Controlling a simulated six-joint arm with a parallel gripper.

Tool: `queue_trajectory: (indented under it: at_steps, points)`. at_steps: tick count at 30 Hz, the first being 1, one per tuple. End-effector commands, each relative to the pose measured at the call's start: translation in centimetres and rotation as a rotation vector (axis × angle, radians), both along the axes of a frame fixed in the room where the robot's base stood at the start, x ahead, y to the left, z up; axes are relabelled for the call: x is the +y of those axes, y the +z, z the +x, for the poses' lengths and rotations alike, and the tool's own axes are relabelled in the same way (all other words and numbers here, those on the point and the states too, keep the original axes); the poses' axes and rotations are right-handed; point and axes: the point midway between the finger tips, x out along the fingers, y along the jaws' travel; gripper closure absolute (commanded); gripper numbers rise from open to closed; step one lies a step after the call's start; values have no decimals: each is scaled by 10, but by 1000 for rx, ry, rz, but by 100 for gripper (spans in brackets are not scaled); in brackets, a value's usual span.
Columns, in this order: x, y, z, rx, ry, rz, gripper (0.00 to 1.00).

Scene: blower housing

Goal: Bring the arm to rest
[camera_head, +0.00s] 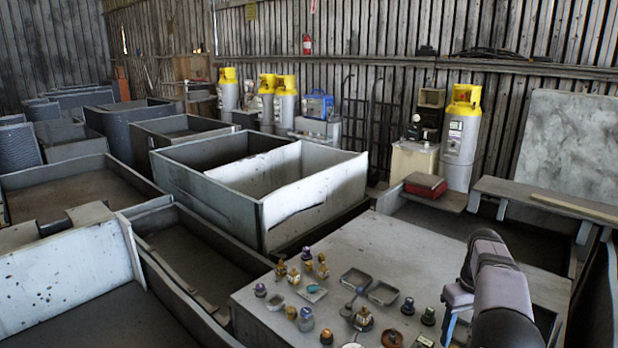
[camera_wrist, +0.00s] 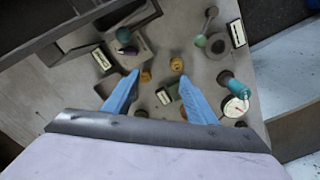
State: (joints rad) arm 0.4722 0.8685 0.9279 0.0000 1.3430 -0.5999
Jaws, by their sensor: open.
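My gripper (camera_wrist: 158,77) shows in the wrist view with two blue fingers spread apart and nothing between them. The fingers point down over the grey table (camera_wrist: 62,95) and its small parts. A small orange-brown part (camera_wrist: 177,64) lies just beyond the right fingertip, and another (camera_wrist: 146,75) lies close by the left fingertip. I cannot tell the height of the fingertips above the table. In the head view my dark, rounded arm is at the lower right, over the right side of the table (camera_head: 400,250). The fingers are mostly hidden there.
Several small knobs and fittings stand on the table's front half, among them a brass-coloured fitting (camera_head: 363,318) and two shallow grey trays (camera_head: 383,293). A teal-topped part (camera_wrist: 239,90) is right of the fingers. The table's back half is bare. A large open bin (camera_head: 300,190) stands behind.

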Motion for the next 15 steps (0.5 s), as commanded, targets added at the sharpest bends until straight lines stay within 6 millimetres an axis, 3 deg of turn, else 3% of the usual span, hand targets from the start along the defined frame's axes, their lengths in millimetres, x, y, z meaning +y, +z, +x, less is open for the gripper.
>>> queue_trajectory:
  at_steps: [1,8,15]
  points:
    - [18,6,-3,-1,0,0,48]
    - [88,13,-32,-2,-29,-1,48]
    - [156,10,-88,-2,-59,-1,48]
